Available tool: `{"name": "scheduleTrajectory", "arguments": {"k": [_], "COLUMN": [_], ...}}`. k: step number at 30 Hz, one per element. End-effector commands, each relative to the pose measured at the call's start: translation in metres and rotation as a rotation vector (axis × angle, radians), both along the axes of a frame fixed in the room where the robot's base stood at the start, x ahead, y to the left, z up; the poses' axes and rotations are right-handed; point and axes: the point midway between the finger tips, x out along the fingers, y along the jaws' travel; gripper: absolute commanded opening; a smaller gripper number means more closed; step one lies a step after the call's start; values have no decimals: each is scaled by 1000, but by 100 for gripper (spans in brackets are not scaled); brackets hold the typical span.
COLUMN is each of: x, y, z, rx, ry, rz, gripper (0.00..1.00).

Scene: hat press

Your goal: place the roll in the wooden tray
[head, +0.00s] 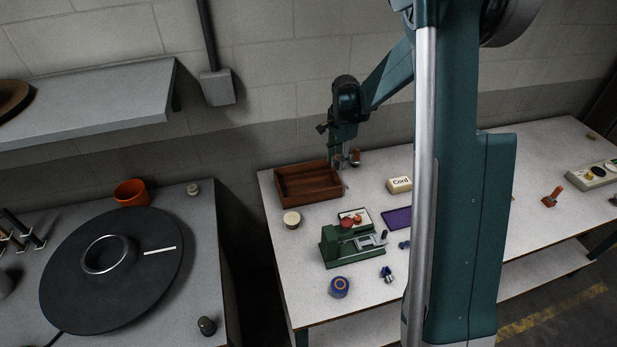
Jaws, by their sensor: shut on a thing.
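The wooden tray (308,198) is a brown open box with low walls at the back left corner of the white worktable. My gripper (341,164) points down at the tray's right rear corner. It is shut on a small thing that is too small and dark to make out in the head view. A round blue roll-like thing (339,287) with a yellowish ring lies near the table's front edge. A pale round roll-like thing (292,219) stands just in front of the tray. I cannot tell which thing is the task's roll.
A green machine (350,243) stands in front of the tray. A box marked Cord (399,185) and a purple pad (397,217) are to the right. A small brown thing (356,158) is close beside my gripper. My arm hides part of the table.

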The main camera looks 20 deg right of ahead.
Motion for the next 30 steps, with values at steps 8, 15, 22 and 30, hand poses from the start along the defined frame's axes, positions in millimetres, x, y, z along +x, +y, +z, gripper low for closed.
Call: {"name": "scheduleTrajectory", "arguments": {"k": [8, 15, 22, 30], "x": [11, 14, 14, 14], "y": [76, 112, 121, 120], "z": [3, 5, 5, 4], "rx": [0, 0, 0, 0], "ry": [-1, -1, -2, -2], "rz": [41, 56, 60, 59], "gripper": [20, 20, 20, 20]}}
